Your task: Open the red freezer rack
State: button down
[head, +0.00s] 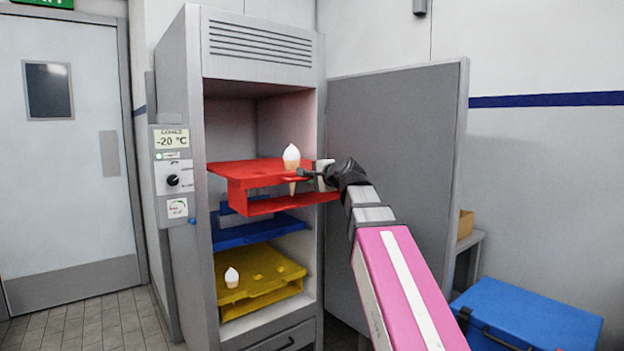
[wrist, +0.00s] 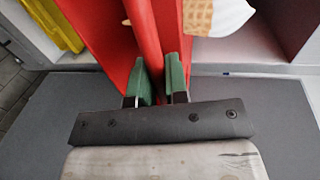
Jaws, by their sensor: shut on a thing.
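The red freezer rack (head: 250,170) is the top one in the open grey freezer, and its front part sticks out past the blue and yellow racks. An ice cream cone (head: 291,158) with a white top stands in it; part of the cone shows at the top of the wrist view (wrist: 215,18). My gripper (head: 312,174) reaches in from the right at the rack's front. In the wrist view its green fingers (wrist: 161,82) are closed on a red bar-like edge of the rack (wrist: 146,40). The rack's far end is hidden inside the freezer.
A blue rack (head: 245,233) is below, then a yellow rack (head: 262,280) with another cone (head: 232,278). The freezer door (head: 395,180) stands wide open on the right, behind my arm. A blue cool box (head: 530,315) stands at lower right. Floor at left is clear.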

dwell(0.3)
jog(key=c, duration=1.1)
grip_release()
jog(key=shift+c, duration=0.2)
jog(key=shift+s+d, duration=0.1)
jog(key=v, duration=1)
jog(key=shift+s+d, duration=0.15)
jog(key=shift+s, duration=0.15)
notch_tip(320, 180, down, 30)
jog(key=w+d+n+g+h, duration=0.2)
jog(key=d+n+g+h, duration=0.15)
jog(key=n+g, duration=0.2)
jog(key=s+d+f+n+g+h, duration=0.1)
jog(key=s+f, duration=0.3)
jog(key=f, duration=0.5)
jog(key=s+d+f+n+g+h, duration=0.1)
jog(key=s+f+g, duration=0.3)
jog(key=f, duration=0.6)
jog(key=s+d+f+n+g+h, duration=0.2)
jog(key=s+f+n+h, duration=0.1)
jog(key=f, duration=0.7)
jog(key=shift+s+f+n, duration=0.25)
jog(key=shift+s+n, duration=0.1)
jog(key=shift+s, duration=0.35)
